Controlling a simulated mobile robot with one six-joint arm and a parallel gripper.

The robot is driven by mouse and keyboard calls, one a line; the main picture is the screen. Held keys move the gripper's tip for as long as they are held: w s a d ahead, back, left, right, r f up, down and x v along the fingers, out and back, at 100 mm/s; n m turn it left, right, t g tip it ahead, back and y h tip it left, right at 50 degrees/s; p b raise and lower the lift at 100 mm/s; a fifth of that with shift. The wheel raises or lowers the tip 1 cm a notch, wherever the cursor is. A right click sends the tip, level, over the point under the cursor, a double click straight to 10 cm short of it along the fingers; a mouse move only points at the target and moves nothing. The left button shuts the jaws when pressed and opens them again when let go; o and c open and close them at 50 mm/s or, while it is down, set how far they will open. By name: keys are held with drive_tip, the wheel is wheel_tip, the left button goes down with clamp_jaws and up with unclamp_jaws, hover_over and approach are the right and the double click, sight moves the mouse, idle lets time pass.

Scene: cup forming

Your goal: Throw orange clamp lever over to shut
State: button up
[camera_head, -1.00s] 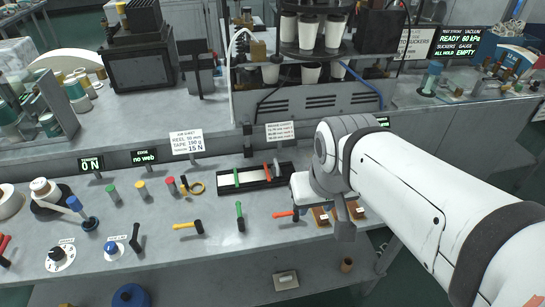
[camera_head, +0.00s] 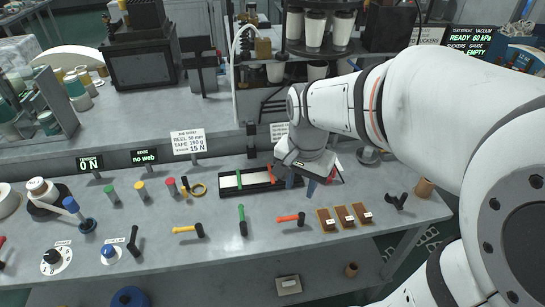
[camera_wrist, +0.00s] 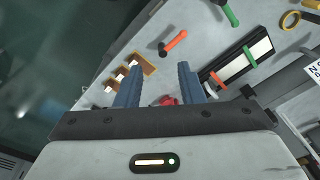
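The orange clamp lever (camera_head: 291,218) lies near the front of the bench, its orange handle pointing left and its black end at the right. It also shows in the wrist view (camera_wrist: 175,41), ahead of the fingers. My gripper (camera_head: 301,186) is over the bench behind the lever and right of the splicing strip, apart from the lever. In the wrist view my gripper (camera_wrist: 158,67) has its two blue fingers spread with nothing gripped. A black-and-white strip (camera_head: 228,182) carries a green bar (camera_head: 238,179) and an orange bar (camera_head: 271,172).
A green lever (camera_head: 242,221) and a yellow lever (camera_head: 185,230) lie left of the orange one. Three brown blocks (camera_head: 343,216) sit to its right. A red object (camera_wrist: 167,100) shows beyond the gripper body. A machine with cups (camera_head: 314,31) stands behind.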

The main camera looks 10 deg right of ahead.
drive_tip(key=w+f+m+g+b, duration=0.2)
drive_tip(key=w+f+m+g, duration=0.1)
drive_tip(key=w+f+m, duration=0.65)
drive_tip(key=shift+m, duration=0.35)
drive_tip(key=f, duration=0.3)
drive_tip(key=s+f, duration=0.1)
drive_tip(key=f, duration=0.2)
drive_tip(key=s+f, duration=0.1)
drive_tip(key=f, duration=0.3)
drive_tip(key=shift+s+a, duration=0.15)
drive_tip(key=shift+s, duration=0.1)
drive_tip(key=shift+c, duration=0.3)
clamp_jaws()
